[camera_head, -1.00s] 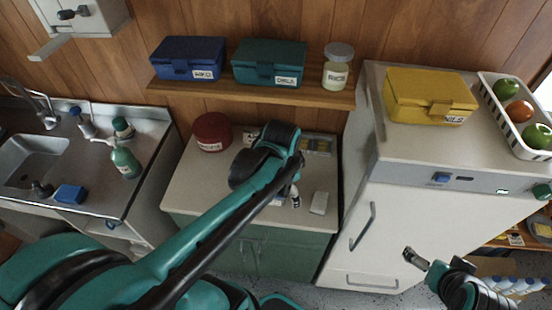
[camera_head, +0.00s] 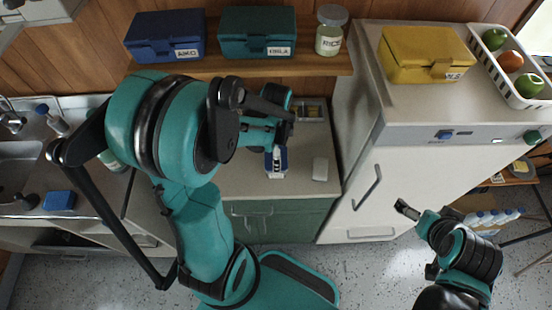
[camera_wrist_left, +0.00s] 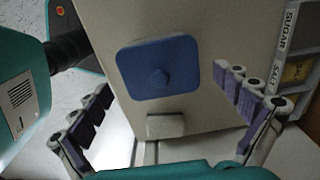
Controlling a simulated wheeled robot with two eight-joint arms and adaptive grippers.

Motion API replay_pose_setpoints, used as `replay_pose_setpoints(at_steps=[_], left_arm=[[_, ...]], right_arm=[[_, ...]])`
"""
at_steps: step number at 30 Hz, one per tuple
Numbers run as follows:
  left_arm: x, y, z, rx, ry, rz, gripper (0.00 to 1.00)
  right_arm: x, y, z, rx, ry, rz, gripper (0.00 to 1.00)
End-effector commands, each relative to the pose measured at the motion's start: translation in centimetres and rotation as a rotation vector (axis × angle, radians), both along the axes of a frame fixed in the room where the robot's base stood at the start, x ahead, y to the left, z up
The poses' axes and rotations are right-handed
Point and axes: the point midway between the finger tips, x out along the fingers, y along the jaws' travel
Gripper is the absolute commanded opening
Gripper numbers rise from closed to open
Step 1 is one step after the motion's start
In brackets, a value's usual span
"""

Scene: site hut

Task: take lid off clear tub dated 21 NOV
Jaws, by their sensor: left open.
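The tub's walls and any date are not readable. My left gripper (camera_wrist_left: 170,112) is open and empty, with its fingers spread either side of the lid, apart from it. My right gripper (camera_head: 405,209) is in front of the white fridge; its finger gap is too small to tell.
A white block (camera_head: 320,169) lies right of the lid on the counter (camera_head: 240,180). A divided rack marked SUGAR and SALT (camera_wrist_left: 293,55) stands at the back. Above, a shelf (camera_head: 300,65) holds blue (camera_head: 165,37) and teal (camera_head: 257,33) boxes and a RICE jar (camera_head: 330,35).

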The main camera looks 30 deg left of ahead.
Motion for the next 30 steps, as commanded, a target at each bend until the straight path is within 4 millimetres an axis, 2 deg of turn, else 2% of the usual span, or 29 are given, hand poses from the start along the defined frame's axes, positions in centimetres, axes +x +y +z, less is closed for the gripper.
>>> replay_pose_setpoints(at_steps=[7,16,21,30], left_arm=[[-0.02,0.01,-0.16,0.000,0.000,0.001,1.00],[-0.01,0.02,-0.14,0.000,0.000,0.001,0.21],[-0.01,0.02,-0.19,0.001,-0.001,0.001,0.00],[-0.01,0.02,-0.23,0.001,-0.001,0.001,0.00]], right_arm=[[0.01,0.00,0.02,0.000,0.000,0.000,1.00],[0.01,0.00,0.01,0.000,0.000,0.000,1.00],[0.00,0.00,-0.02,0.000,0.000,0.000,1.00],[0.01,0.00,-0.04,0.000,0.000,0.000,1.00]])
